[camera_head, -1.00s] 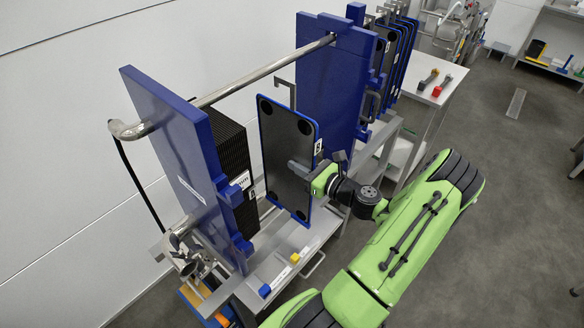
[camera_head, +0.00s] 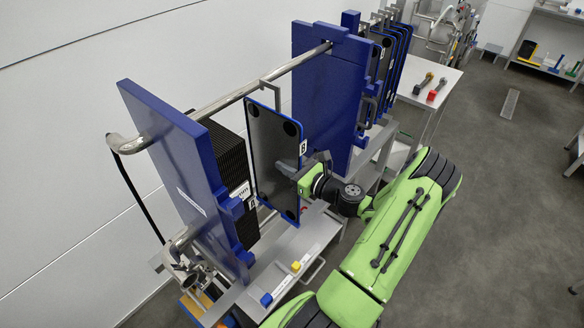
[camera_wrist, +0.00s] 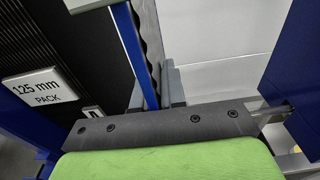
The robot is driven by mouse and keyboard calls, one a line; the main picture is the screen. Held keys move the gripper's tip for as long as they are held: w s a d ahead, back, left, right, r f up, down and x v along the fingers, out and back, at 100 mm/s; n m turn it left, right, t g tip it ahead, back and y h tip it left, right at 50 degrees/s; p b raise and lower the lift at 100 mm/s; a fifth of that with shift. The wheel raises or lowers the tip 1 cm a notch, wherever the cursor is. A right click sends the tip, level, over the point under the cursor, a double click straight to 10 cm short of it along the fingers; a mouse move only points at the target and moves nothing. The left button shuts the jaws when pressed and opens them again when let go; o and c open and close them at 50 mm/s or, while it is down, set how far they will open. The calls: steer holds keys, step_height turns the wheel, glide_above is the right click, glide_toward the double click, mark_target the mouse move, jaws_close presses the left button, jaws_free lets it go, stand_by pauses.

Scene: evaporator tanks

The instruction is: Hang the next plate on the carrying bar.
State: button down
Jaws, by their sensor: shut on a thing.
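My gripper (camera_head: 294,173) is shut on the right edge of a dark plate (camera_head: 268,150) with a blue rim, black round corners and a small white label. The plate hangs upright between the two blue end plates. Its grey hook (camera_head: 277,94) reaches up to the steel carrying bar (camera_head: 235,92); I cannot tell whether they touch. In the wrist view the plate (camera_wrist: 136,50) is seen nearly edge-on, with the gripper fingers (camera_wrist: 156,92) either side of its edge. The black plate pack (camera_head: 232,165) stands to its left, labelled "125 mm PACK" in the wrist view (camera_wrist: 46,88).
The near blue end plate (camera_head: 165,150) and far blue end plate (camera_head: 315,90) flank the gap. Several more blue-rimmed plates (camera_head: 397,60) hang behind the far one. A grey tray (camera_head: 300,245) lies below. A white table (camera_head: 440,80) holds tools.

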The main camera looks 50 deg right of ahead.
steer(key=w+f, duration=0.1)
steer(key=w, duration=0.7)
steer(key=shift+f, duration=0.25)
stand_by(0.4)
steer(key=shift+w+a, duration=0.1)
steer(key=shift+w, duration=0.05)
steer(key=c, duration=1.1)
jaws_free()
steer(key=shift+f, duration=0.1)
steer(key=s+r+b, duration=0.1)
steer(key=s, duration=1.4)
steer(key=shift+s+d, duration=0.2)
steer(key=shift+s, duration=0.2)
